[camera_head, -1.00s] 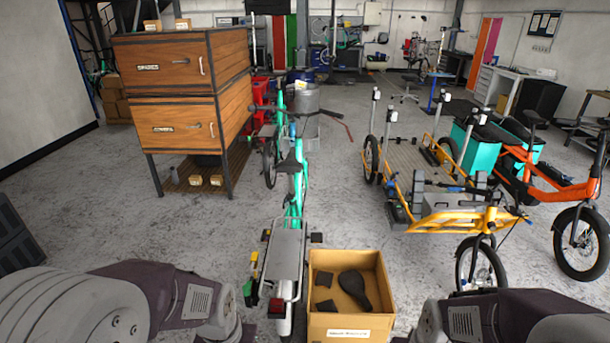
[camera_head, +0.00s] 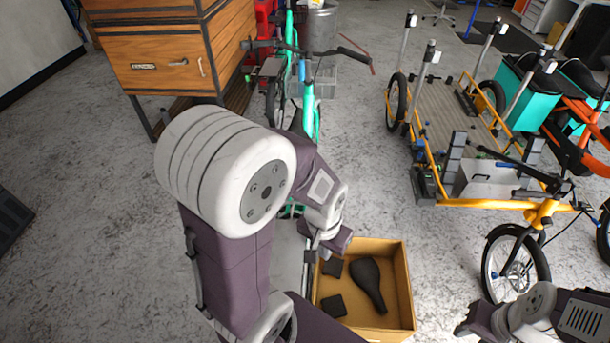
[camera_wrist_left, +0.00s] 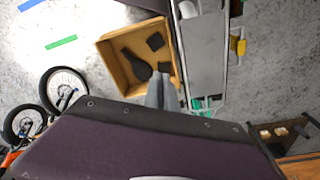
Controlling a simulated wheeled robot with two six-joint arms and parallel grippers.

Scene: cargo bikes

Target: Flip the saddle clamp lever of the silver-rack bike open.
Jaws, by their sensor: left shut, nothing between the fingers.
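The teal bike with the silver rack stands left of the box in the head view; its teal frame (camera_head: 312,115) shows above my arm. My left arm hides most of its saddle area, and I cannot make out the clamp lever. The silver rack (camera_wrist_left: 203,55) shows in the left wrist view. My left gripper (camera_head: 330,243) is low, beside the rack and at the left edge of the box; its fingers (camera_wrist_left: 161,88) are together and empty in the wrist view. My right gripper (camera_head: 468,325) is at the lower right, its fingers unclear.
An open cardboard box (camera_head: 402,285) holds a black saddle (camera_head: 368,283) and dark pads. A yellow cargo bike (camera_head: 470,204) stands at the right, with an orange bike (camera_head: 570,155) beyond it. A wooden drawer cabinet (camera_head: 165,65) stands at the back left.

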